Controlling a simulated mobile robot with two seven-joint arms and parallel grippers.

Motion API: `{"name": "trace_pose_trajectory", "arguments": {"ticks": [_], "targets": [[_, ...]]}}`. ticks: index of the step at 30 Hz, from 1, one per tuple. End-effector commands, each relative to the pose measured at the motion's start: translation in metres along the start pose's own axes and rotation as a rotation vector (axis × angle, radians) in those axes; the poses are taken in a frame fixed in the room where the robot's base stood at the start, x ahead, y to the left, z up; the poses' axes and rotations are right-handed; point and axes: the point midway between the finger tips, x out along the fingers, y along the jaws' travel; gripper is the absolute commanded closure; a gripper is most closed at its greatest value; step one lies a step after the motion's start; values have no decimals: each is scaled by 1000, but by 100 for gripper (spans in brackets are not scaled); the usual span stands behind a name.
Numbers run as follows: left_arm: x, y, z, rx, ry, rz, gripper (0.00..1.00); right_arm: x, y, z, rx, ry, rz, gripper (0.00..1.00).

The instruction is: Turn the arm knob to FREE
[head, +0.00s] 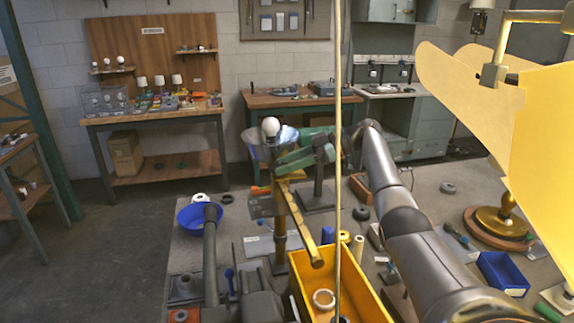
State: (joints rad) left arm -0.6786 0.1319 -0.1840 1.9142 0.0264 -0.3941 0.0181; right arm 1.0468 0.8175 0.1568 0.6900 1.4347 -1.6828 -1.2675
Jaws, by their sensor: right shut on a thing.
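A brass lamp arm (300,222) slants down toward me in the middle of the head view, beside an upright post. A white bulb (270,127) sits in a metallic shade (257,148) just above and behind it. My right gripper (292,160) reaches in from the right and is closed at the upper end of the brass arm. The arm knob is hidden there by the gripper, and its setting cannot be read.
A yellow bin (372,300) with a ring inside stands in front. A blue bowl (190,222) is left and a blue tray (502,272) right. A large yellow shade (545,140) fills the right side. A thin pole (338,90) crosses the view.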

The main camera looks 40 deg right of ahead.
Motion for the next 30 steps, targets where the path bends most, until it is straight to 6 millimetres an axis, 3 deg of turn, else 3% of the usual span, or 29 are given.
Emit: {"name": "trace_pose_trajectory", "arguments": {"ticks": [22,23,30], "targets": [[1,0,1,0,0,0,50,0,1,0,-16,-3,-35,100],[1,0,1,0,0,0,50,0,1,0,-16,-3,-35,45],[1,0,1,0,0,0,50,0,1,0,-16,-2,-35,18]]}}
